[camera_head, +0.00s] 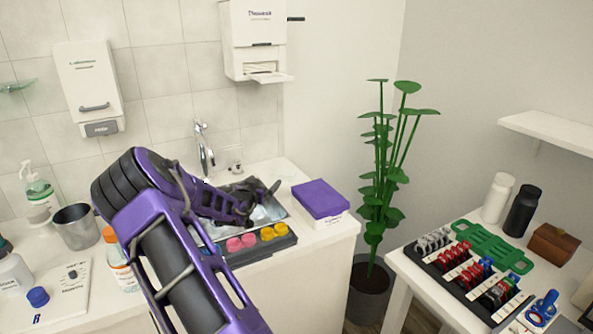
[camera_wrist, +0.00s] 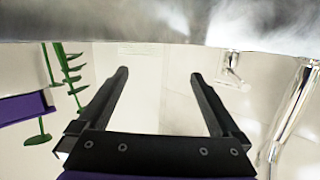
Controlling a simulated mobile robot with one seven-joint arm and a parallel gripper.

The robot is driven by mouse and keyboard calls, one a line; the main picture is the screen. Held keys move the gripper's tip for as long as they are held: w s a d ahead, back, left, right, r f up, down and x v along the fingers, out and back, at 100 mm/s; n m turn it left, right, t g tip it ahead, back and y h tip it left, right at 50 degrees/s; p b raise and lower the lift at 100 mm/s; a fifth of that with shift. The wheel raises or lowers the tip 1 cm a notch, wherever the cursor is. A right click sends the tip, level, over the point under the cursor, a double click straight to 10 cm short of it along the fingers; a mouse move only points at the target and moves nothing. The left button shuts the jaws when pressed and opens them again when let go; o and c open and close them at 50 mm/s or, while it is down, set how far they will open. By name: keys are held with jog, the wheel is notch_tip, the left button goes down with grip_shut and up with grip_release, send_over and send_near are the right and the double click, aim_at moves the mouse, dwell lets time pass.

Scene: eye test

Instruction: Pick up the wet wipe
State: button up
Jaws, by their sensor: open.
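No loose wet wipe can be made out for certain. A white box with a purple lid (camera_head: 320,198) stands shut on the counter's right end; it looks like a wipes box, but its label is too small to read. Part of a purple thing, likely this lid, shows at the left edge of the wrist view (camera_wrist: 25,108). My gripper (camera_wrist: 159,73) is open, with nothing between its fingers. In the head view it is over the sink, left of the purple-lidded box and apart from it. My arm hides part of the sink.
The metal sink (camera_wrist: 110,22) fills the top of the wrist view. The tap (camera_head: 203,150) stands behind my arm. A dark tray (camera_head: 225,262) with pink and yellow round pieces lies in front. A potted plant (camera_head: 380,190) stands between the counter and the right table (camera_head: 420,290).

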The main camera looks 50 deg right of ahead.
aim_at(283, 174)
jog(key=shift+g+h, duration=0.3)
jog(key=shift+h, duration=0.1)
jog(key=d, duration=0.1)
jog(key=s+d+f, duration=0.1)
jog(key=d, duration=0.1)
jog(key=shift+s+d+f, duration=0.2)
jog(key=shift+s+d, duration=0.1)
jog(key=shift+s, duration=0.1)
jog(key=shift+r+x, duration=0.15)
jog(key=shift+x, duration=1.6)
jog(key=shift+r+x, duration=0.15)
jog(key=shift+x, duration=1.6)
jog(key=shift+c, duration=0.3)
jog(key=c, duration=1)
